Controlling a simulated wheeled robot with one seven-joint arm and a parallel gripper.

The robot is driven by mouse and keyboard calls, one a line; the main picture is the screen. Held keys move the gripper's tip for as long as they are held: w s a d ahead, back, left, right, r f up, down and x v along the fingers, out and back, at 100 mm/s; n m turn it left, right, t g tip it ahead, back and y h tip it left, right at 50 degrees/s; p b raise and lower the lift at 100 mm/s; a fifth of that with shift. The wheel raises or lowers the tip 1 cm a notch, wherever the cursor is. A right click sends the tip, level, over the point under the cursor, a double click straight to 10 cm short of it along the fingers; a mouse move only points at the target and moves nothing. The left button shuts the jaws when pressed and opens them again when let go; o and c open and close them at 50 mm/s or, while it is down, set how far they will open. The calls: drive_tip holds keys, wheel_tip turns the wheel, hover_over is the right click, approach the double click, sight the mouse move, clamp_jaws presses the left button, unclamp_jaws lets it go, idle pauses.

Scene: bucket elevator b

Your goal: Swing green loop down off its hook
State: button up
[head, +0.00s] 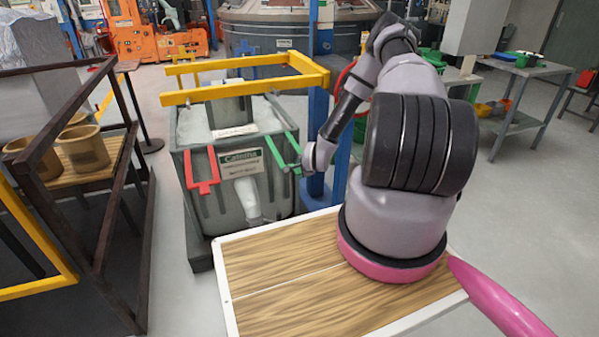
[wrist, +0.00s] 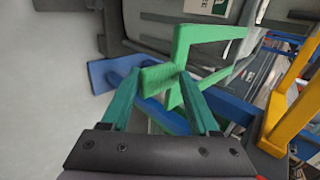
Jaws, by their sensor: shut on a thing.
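The green loop (head: 283,135) lies along the right side of the grey bin in the head view, angled down from the rim toward my gripper. In the wrist view the green loop (wrist: 186,58) is a flat bright green bar frame, with one end between my fingers. My gripper (wrist: 160,84), with teal fingers, is shut on that end. In the head view my gripper (head: 296,170) is small and partly merges with the loop. I cannot tell whether the loop's far end is on its hook.
The grey bin (head: 200,165) has a red loop (head: 203,172) on its front. A yellow frame (head: 240,90) spans above the bin, with a blue post (head: 317,125) close to my arm. In the wrist view a blue bar (wrist: 112,72) passes behind the green loop.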

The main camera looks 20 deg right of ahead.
drive_tip(key=shift+r, duration=0.1)
drive_tip(key=shift+s+r, duration=0.2)
drive_tip(key=shift+s, duration=0.05)
drive_tip(key=v, duration=1)
drive_tip(key=shift+r, duration=0.1)
wheel_tip(320, 180, up, 30)
drive_tip(key=s+a+n+g, duration=0.2)
drive_tip(key=n, duration=0.7)
drive_tip(key=s+a+r+n+y, duration=0.1)
drive_tip(key=s+a+r+n, duration=0.1)
drive_tip(key=s+r, duration=0.8)
drive_tip(key=s+a+r+n+y, duration=0.1)
drive_tip(key=s+a+r+n, duration=0.2)
drive_tip(key=s+r, duration=0.7)
drive_tip(key=s+a, duration=0.2)
drive_tip(key=s, duration=0.1)
drive_tip(key=shift+s+a, duration=0.25)
drive_tip(key=shift+a, duration=0.05)
